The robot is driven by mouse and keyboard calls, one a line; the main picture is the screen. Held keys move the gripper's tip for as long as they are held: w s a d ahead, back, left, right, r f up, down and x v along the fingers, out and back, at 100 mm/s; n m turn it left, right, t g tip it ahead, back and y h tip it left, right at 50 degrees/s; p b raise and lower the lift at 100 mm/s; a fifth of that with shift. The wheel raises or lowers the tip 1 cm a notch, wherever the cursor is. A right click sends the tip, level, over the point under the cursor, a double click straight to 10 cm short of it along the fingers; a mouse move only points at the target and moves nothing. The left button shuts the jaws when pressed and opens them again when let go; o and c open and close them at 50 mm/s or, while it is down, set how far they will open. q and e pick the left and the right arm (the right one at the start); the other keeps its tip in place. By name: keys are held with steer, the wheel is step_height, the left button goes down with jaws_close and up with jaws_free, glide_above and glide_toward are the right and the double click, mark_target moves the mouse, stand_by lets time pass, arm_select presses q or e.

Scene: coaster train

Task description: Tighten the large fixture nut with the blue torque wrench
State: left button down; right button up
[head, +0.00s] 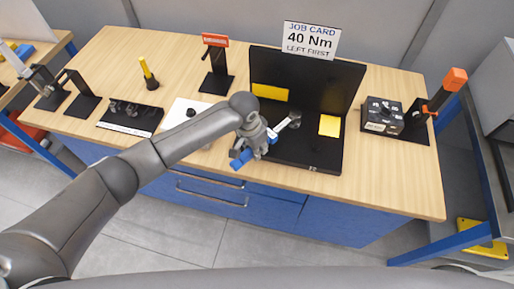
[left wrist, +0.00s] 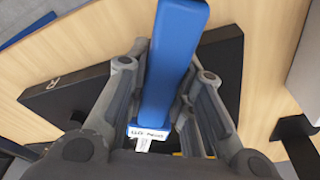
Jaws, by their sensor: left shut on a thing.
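My left gripper (head: 254,150) is shut on the blue torque wrench, over the left front of an open black case (head: 312,152). The blue handle (head: 238,161) sticks out toward the front left. A silver wrench end (head: 291,121) shows on the gripper's far right side. In the left wrist view the blue wrench handle (left wrist: 172,60) runs between both fingers, with a small white label (left wrist: 148,132) near the palm. A white plate (head: 179,108) with a small dark part lies behind my forearm, partly hidden. I cannot tell which part is the large fixture nut. My right gripper is out of view.
The job card (head: 310,40) reads 40 Nm, left first. A black socket tray (head: 130,116), a yellow-handled tool (head: 148,73) and a red-topped stand (head: 216,66) are left. A black socket box (head: 383,115) and an orange-handled tool (head: 447,88) are right. The right front tabletop is clear.

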arm_select(q)
steer(key=shift+w+a+m+b, duration=0.25)
steer(key=shift+w+a+m, duration=0.25)
steer(key=shift+w, duration=0.15)
steer(key=shift+w+a+m+b, duration=0.2)
steer(key=shift+w+a+m, duration=0.3)
steer(key=shift+w, duration=0.15)
stand_by(1.4)
steer(key=shift+w+a+m+b, duration=0.25)
steer(key=shift+w+m+b, duration=0.1)
steer(key=shift+w, duration=0.1)
steer(key=shift+w+a+m+b, duration=0.2)
steer(key=shift+w+m+b, duration=0.15)
steer(key=shift+w, duration=0.1)
stand_by(0.7)
steer(key=shift+s+d+r+n+p, duration=0.2)
steer(key=shift+s+n+p, duration=0.15)
steer(key=shift+p, duration=0.45)
steer(key=shift+s+f, duration=0.1)
steer(key=shift+f, duration=0.05)
